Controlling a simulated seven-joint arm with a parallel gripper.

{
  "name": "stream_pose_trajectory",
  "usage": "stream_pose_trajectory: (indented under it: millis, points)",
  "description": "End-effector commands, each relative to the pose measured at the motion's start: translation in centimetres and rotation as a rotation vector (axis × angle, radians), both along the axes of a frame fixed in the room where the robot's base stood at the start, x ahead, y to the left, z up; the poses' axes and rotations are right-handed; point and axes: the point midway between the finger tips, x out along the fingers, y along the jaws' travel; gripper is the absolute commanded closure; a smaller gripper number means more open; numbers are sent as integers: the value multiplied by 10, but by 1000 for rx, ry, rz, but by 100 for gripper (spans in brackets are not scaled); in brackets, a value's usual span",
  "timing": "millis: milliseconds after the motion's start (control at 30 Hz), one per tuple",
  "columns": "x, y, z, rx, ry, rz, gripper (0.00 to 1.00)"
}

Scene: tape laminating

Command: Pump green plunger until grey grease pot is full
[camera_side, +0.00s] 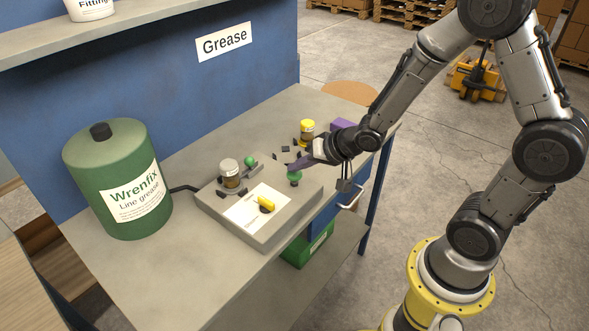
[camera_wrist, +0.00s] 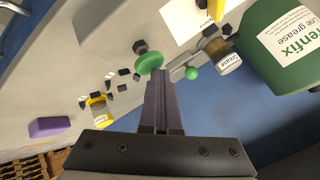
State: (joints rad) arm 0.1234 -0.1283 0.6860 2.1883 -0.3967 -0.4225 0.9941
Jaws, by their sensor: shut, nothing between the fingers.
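The green plunger (camera_side: 295,176) is a flat round green head on the right part of the grey block; it also shows in the wrist view (camera_wrist: 148,63). My gripper (camera_side: 290,165) is shut and empty, with its purple fingers (camera_wrist: 159,75) close to the plunger head. I cannot tell whether they touch it. The grey grease pot (camera_side: 229,172) stands upright on the block's back left, with a grey top and brownish contents; its label shows in the wrist view (camera_wrist: 229,64). Its fill level is too small to tell. A green ball knob (camera_side: 249,160) is beside the pot.
A large green grease drum (camera_side: 115,185) stands at left, with a black hose to the block. A yellow lever (camera_side: 266,204) lies on the block's white label. A yellow-topped pot (camera_side: 307,128), small dark clips and a purple block (camera_side: 343,126) are behind my gripper.

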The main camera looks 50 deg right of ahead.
Motion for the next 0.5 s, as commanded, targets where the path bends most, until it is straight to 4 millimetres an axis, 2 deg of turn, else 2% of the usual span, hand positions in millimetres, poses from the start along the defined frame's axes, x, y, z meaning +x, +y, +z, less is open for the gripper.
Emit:
stream_pose_trajectory:
  millis: [500]
  points:
    - [-1, 0, -8, 0, 7, 1, 100]
